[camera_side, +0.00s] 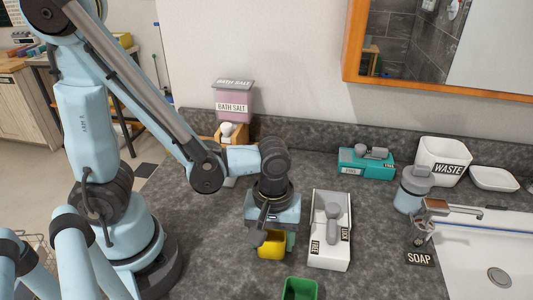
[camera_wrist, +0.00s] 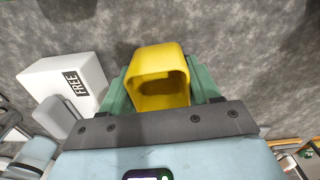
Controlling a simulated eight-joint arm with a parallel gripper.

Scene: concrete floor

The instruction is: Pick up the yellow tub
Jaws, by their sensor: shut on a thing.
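The yellow tub (camera_side: 271,245) is a small open-topped square cup, seen in the side view below my wrist and left of the white box. My gripper (camera_side: 275,240) points down and is shut on the yellow tub. In the wrist view the yellow tub (camera_wrist: 161,66) sits between the two green fingers of my gripper (camera_wrist: 162,88), one on each side. Its inside is in shadow and looks empty. I cannot tell whether its base touches the grey counter.
A white box (camera_side: 330,248) labelled "FREE" stands close right of the tub; it also shows in the wrist view (camera_wrist: 66,78). A green tub (camera_side: 300,289) is in front. A teal box (camera_side: 366,164), soap dispenser (camera_side: 412,190) and sink (camera_side: 490,250) lie right.

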